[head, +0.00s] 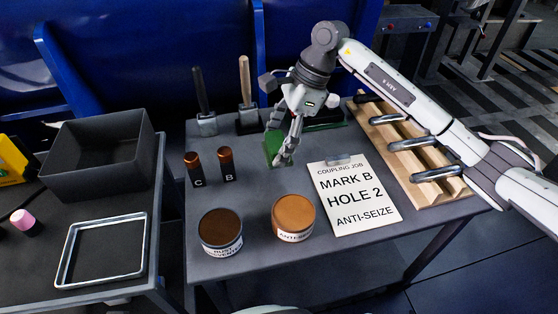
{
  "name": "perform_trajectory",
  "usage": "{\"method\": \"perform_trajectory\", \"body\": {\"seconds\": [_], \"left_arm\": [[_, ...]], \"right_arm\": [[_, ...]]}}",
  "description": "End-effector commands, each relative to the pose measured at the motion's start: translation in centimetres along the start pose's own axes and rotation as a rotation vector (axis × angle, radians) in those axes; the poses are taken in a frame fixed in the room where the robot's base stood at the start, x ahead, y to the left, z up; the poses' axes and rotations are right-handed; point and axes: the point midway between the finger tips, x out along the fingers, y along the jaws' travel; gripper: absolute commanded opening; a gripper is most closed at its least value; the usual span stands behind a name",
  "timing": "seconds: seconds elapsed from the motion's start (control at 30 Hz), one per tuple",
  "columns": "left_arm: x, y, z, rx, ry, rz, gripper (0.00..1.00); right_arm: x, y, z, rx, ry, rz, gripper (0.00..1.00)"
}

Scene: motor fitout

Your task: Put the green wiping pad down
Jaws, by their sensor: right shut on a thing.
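The green wiping pad (272,146) is at the back middle of the grey table, partly hidden by my right gripper (281,150). My right gripper reaches down from above and is shut on the pad. The pad is at or very near the table top; I cannot tell whether it touches. My left gripper is not in view.
Two dark cylinders marked C (194,170) and B (227,166) stand left of the pad. Two tins, rust preventer (221,230) and anti-seize (293,217), stand in front. A job card (353,195) and a wooden rack (436,187) lie right.

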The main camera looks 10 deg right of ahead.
Motion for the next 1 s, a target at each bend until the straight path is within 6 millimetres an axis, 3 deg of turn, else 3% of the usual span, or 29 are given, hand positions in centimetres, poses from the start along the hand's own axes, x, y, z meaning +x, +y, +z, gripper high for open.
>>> {"method": "perform_trajectory", "body": {"seconds": [0.2,0.5,0.9,0.93,1.0], "left_arm": [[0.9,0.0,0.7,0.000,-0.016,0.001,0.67],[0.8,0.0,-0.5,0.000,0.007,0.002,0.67],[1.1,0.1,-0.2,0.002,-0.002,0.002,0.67],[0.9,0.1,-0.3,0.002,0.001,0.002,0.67],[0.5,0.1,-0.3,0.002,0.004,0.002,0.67]], "right_arm": [[2.1,0.0,-0.8,-0.002,-0.002,0.000,0.45],[5.3,0.1,-2.2,-0.002,0.000,0.002,0.45],[5.7,0.0,-2.4,-0.004,0.000,-0.001,0.45],[5.7,0.0,-2.4,-0.004,0.001,0.000,0.69],[5.6,0.0,-2.4,-0.004,0.001,0.000,0.78]]}}
